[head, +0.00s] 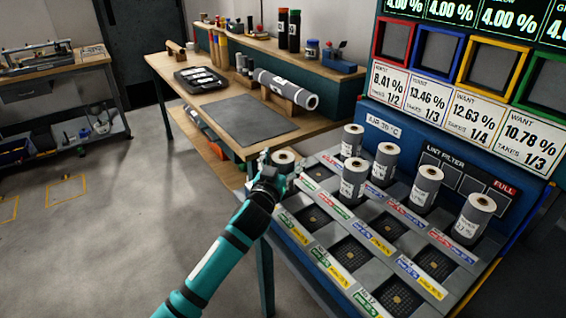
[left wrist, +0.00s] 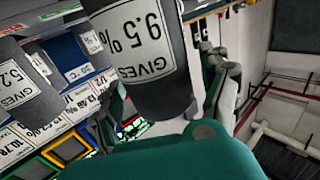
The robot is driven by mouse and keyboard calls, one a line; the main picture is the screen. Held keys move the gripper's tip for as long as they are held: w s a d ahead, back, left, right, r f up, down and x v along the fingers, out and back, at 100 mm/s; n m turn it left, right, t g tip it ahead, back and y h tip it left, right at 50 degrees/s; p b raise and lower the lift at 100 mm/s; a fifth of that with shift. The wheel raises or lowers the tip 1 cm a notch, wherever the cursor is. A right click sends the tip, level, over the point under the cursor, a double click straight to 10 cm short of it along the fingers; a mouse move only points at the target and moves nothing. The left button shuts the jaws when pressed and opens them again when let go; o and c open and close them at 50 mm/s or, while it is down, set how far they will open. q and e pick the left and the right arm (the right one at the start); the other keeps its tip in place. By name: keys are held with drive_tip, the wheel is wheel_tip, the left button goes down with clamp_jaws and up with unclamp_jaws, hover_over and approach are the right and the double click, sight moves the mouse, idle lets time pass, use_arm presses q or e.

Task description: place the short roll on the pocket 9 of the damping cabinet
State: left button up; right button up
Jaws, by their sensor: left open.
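My left gripper (head: 266,172) is open at the left edge of the damping cabinet (head: 310,240). A grey roll (head: 284,158) is right at its fingers. In the left wrist view a grey roll labelled "GIVES 9.5%" (left wrist: 134,50) fills the space at the open fingers. I cannot tell whether the fingers touch it or what lies under it. Several grey rolls stand upright in cabinet pockets, among them one at the back (head: 352,141) and one at the right (head: 474,217). The front pockets (head: 352,254) are empty. Pocket numbers are too small to read. My right gripper is out of view.
Other rolls (head: 385,164) (head: 353,181) (head: 426,187) stand close together. The wooden bench (head: 160,68) behind carries a long grey roll (head: 286,90), a dark mat (head: 247,118) and a black tray (head: 201,79). Coloured frames with percentage cards (head: 480,110) rise behind the cabinet.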

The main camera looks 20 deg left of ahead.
use_arm(q)
drive_tip(key=shift+r, duration=0.2)
drive_tip(key=s, duration=1.2)
drive_tip(key=shift+f, duration=0.1)
